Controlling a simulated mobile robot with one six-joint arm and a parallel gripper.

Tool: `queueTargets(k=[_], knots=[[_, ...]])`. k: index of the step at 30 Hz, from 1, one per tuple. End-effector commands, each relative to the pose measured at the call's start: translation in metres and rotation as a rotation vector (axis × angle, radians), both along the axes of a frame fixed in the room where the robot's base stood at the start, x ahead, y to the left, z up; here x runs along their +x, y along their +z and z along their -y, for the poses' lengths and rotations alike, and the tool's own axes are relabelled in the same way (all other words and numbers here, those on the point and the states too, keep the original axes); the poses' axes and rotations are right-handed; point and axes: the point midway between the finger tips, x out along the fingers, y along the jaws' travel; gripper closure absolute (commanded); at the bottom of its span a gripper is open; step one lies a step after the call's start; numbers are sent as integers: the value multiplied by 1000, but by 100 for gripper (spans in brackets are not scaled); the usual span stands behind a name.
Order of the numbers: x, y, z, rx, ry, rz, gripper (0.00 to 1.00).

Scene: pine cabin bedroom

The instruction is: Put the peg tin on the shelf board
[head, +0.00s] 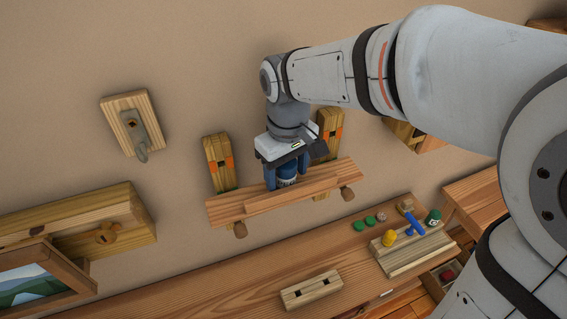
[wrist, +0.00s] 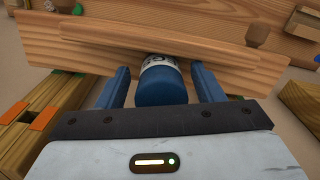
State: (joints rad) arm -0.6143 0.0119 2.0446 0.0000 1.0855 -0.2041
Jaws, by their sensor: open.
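The peg tin is a blue cylinder with a white label band. In the wrist view the tin (wrist: 162,84) sits between my two blue fingers, with a gap on each side. In the head view the tin (head: 287,181) shows just below my gripper (head: 286,176), over the shelf board (head: 230,205). The wrist view also shows the shelf board (wrist: 90,52) around the tin's far end. The tin appears to stand on the board, though its base is hidden by the board's front lip. My gripper is open around the tin.
Two upright wooden brackets, one at left (head: 217,160) and one at right (head: 330,125), flank my gripper. A wooden hook plate (head: 130,122) hangs at left. Below, a bench (head: 230,290) carries a slotted block (head: 311,289), green discs, a yellow peg (head: 389,238) and a blue hammer-like tool (head: 411,219).

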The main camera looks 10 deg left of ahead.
Motion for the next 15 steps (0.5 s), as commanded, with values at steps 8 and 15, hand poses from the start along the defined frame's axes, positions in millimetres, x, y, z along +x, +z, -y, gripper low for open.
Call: queueTargets(k=[8,15], knots=[[1,36,0,4,-1,5,39],[1,88,0,3,-1,4,39]])
